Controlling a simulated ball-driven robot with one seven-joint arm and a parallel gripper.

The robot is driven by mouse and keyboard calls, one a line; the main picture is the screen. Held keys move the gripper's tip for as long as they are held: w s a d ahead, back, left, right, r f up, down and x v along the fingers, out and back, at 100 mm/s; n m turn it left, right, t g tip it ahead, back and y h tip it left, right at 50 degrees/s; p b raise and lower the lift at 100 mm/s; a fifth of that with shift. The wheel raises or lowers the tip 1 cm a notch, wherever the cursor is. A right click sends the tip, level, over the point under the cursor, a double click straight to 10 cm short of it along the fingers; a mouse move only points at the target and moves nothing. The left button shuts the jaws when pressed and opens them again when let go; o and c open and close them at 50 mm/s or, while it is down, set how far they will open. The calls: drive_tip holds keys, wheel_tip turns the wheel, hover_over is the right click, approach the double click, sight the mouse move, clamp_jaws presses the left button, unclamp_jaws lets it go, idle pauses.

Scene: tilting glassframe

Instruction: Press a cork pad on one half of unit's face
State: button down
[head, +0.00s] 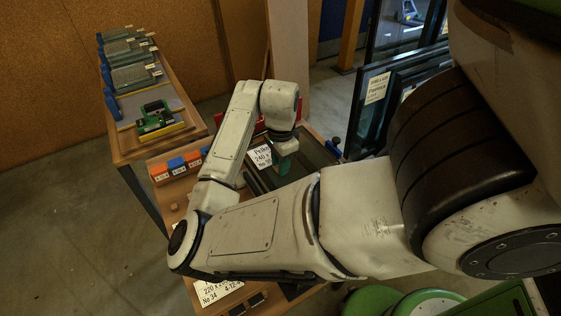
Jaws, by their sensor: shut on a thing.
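A dark, glassy flat panel (312,153), which looks like the unit, lies on the bench under and right of my gripper. I cannot tell whether the gripper touches its face. My arm hides much of the bench and part of the panel.
Orange and blue blocks (176,165) stand on the bench's left edge. A side table (192,117) holds a green device (157,118) and several grey-green units behind it. Tall dark glass frames (378,95) stand at the right. Open floor lies at the left.

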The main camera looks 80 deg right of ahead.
drive_tip(key=shift+f+b, duration=0.3)
drive_tip(key=shift+f, duration=0.15)
idle(0.5)
drive_tip(key=c, duration=0.8)
unclamp_jaws()
drive_tip(key=shift+r, duration=0.1)
wheel_tip(320, 180, up, 11)
drive_tip(key=shift+f+p, duration=0.2)
drive_tip(key=shift+p, duration=0.1)
drive_tip(key=shift+c, duration=0.4)
